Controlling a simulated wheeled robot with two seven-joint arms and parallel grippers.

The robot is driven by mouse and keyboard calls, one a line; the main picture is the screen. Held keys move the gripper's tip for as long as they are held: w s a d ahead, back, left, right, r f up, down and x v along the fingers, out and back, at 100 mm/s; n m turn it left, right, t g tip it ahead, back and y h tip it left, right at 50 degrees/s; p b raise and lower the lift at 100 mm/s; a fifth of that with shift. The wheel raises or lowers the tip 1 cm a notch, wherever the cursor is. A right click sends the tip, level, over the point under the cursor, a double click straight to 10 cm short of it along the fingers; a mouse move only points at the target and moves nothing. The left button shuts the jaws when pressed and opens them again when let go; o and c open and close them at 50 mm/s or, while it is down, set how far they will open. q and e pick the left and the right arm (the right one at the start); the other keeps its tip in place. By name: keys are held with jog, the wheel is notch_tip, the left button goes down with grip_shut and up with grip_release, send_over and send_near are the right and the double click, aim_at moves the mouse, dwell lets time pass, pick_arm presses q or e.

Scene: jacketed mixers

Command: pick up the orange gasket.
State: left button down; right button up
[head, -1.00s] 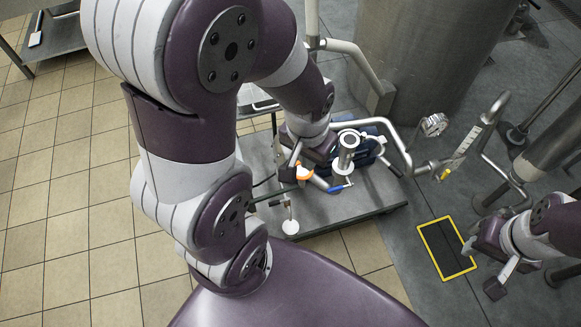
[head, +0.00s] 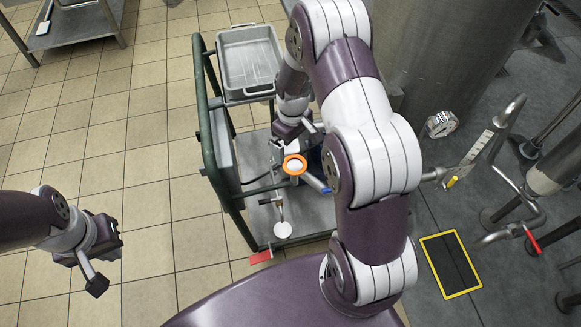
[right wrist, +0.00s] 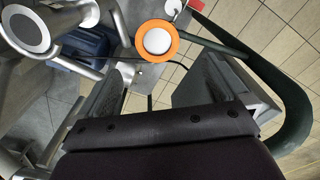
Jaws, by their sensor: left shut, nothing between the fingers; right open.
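The orange gasket (head: 286,169) is a ring around a white round piece over the cart in the head view. It also shows in the right wrist view (right wrist: 140,41), at top centre. What bears the ring is not clear. My right gripper (head: 300,132) is just behind the gasket in the head view. In the right wrist view its fingers (right wrist: 155,78) are apart with nothing between them, and the gasket lies beyond them. My left gripper (head: 94,278) is shut and empty over the tiled floor at far left, well away from the gasket.
A green-framed cart (head: 210,135) holds a grey tray (head: 249,62) on its upper level. A blue handle (head: 316,183) lies close to the gasket. A white disc (head: 283,230) and a red tag (head: 260,257) are nearer me. Steel pipes (head: 503,125) stand at right.

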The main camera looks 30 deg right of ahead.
aim_at(293, 163)
jog(key=f, duration=0.7)
jog(key=shift+d+f, duration=0.15)
jog(key=shift+d, duration=0.05)
jog(key=shift+f+b, duration=0.2)
jog(key=shift+b, duration=0.1)
jog(key=c, duration=1.1)
